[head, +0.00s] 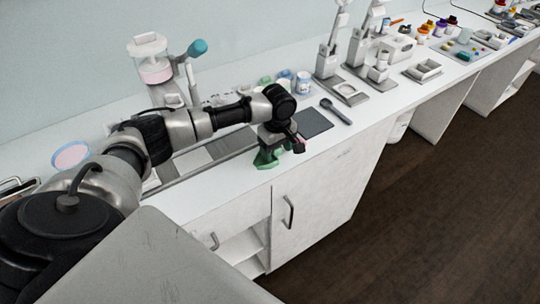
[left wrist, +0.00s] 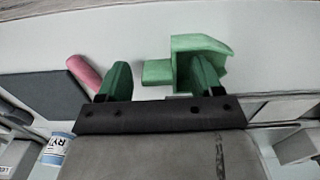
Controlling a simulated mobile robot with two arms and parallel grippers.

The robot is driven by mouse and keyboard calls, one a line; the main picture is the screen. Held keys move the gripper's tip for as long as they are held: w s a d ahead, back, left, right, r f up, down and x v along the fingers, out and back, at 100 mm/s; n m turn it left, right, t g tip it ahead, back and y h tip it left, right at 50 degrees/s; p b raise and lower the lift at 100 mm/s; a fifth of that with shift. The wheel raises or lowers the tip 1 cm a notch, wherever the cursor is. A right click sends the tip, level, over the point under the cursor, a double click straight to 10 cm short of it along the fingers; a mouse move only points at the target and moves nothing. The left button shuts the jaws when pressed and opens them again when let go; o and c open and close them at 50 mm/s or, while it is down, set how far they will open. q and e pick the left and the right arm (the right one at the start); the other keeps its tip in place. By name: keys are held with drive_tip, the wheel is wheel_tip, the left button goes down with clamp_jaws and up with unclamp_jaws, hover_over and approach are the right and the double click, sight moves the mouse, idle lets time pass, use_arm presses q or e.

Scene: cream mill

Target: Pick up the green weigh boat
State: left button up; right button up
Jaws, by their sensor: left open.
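The green weigh boat (left wrist: 202,43) lies on the white bench top near its front edge; in the head view it shows as a green shape (head: 266,160) below my left gripper (head: 275,147). In the left wrist view my left gripper (left wrist: 160,65) is open, with two dark green fingers apart. The right-hand finger overlaps the boat and hides part of it. A lighter green part reaches into the gap between the fingers. I cannot tell whether the finger touches the boat. My right gripper is not in view.
A pink rod-like thing (left wrist: 84,71) lies close beside the left-hand finger. A dark grey mat (head: 315,122) and a dark spoon-like tool (head: 336,111) lie to the right. A stand with a pink-based clear vessel (head: 152,62) is behind my arm. The bench front has cupboard doors (head: 318,190).

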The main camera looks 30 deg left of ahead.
use_arm(q)
drive_tip(key=c, duration=1)
drive_tip(key=shift+r, duration=0.2)
